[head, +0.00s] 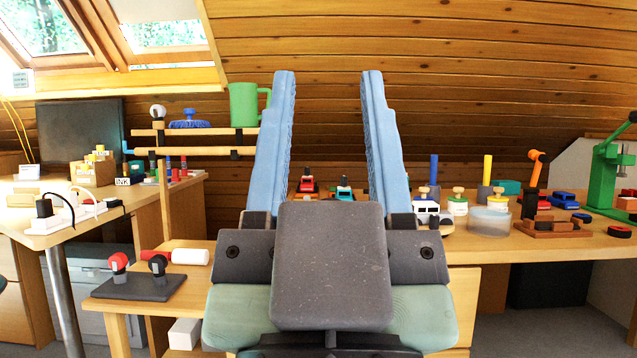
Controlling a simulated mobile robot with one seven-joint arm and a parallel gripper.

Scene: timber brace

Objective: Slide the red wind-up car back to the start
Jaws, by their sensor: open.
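My gripper (327,85) is open and empty, with its two blue fingers raised close to the camera in the head view. Between the fingers, farther back on the wooden desk, a small red car (308,181) with a dark top stands beside a teal one (344,187). The gripper is well short of both and touches neither. I cannot tell from this view whether the red one is the wind-up car. My gripper's body hides the desk in front of them and any start mark there.
The desk (480,247) holds a white toy van (425,211), a clear tub (489,221), stamps and a green press (606,175) at right. A green mug (244,104) stands on a rail shelf at left. A low side table (195,285) holds a dark stand (135,286).

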